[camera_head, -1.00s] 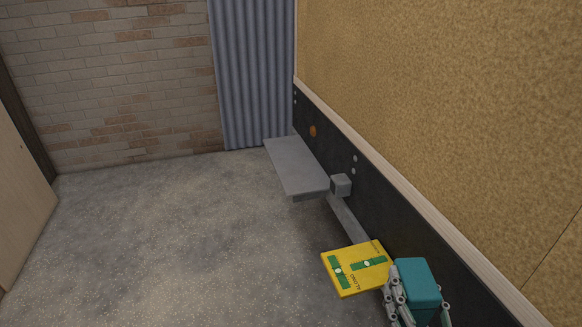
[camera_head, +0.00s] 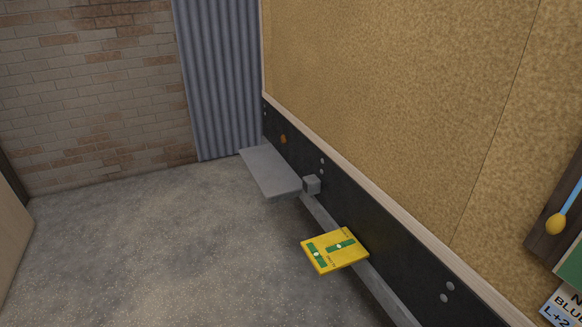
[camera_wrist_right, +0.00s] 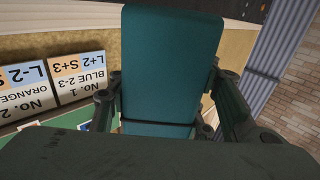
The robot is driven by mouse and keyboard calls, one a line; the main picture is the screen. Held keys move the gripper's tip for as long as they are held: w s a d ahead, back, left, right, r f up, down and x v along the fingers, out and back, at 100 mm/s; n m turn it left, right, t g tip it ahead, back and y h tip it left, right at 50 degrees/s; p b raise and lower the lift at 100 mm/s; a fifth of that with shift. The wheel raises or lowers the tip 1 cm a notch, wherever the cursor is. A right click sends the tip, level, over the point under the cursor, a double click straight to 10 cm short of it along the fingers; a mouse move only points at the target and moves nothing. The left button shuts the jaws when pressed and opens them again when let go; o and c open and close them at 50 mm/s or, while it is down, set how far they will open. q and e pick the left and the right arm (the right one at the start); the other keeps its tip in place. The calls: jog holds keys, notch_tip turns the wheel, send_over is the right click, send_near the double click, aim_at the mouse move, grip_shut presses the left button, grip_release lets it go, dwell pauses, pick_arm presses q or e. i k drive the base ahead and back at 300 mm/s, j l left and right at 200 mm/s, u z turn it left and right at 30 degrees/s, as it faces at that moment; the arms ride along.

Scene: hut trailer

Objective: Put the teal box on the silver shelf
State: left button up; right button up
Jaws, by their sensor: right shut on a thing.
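The teal box (camera_wrist_right: 168,65) fills the middle of the right wrist view. My right gripper (camera_wrist_right: 165,105) is shut on it, with a finger on each side. Neither the box nor the right gripper shows in the head view now. The silver shelf (camera_head: 268,172) is a flat grey plate on the dark lower wall, left of centre in the head view, and its top looks bare. My left gripper is not in view.
A yellow panel with green marks (camera_head: 335,250) juts out from the wall nearer than the shelf. A small grey block (camera_head: 312,185) sits beside the shelf's near end. A grey rail (camera_head: 385,292) runs along the wall. The floor (camera_head: 150,255) to the left is clear.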

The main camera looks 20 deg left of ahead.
aim_at(266, 173)
jog(key=i+j+z, duration=0.2)
jog(key=j, duration=0.2)
jog(key=i+j+z, duration=0.15)
jog(key=j, duration=0.2)
jog(key=i+j+z, duration=0.2)
jog(key=j, duration=0.2)
jog(key=j+z, duration=0.2)
jog(key=j, duration=0.25)
jog(key=i+j, duration=0.1)
jog(key=j, duration=0.6)
jog(key=i+j, duration=0.15)
jog(key=j, duration=0.6)
jog(key=i+j+z, duration=0.1)
jog(key=j, duration=0.6)
jog(key=i+j, duration=0.1)
jog(key=j, duration=0.65)
jog(key=i+j, duration=0.1)
jog(key=j, duration=0.65)
jog(key=i+z, duration=0.05)
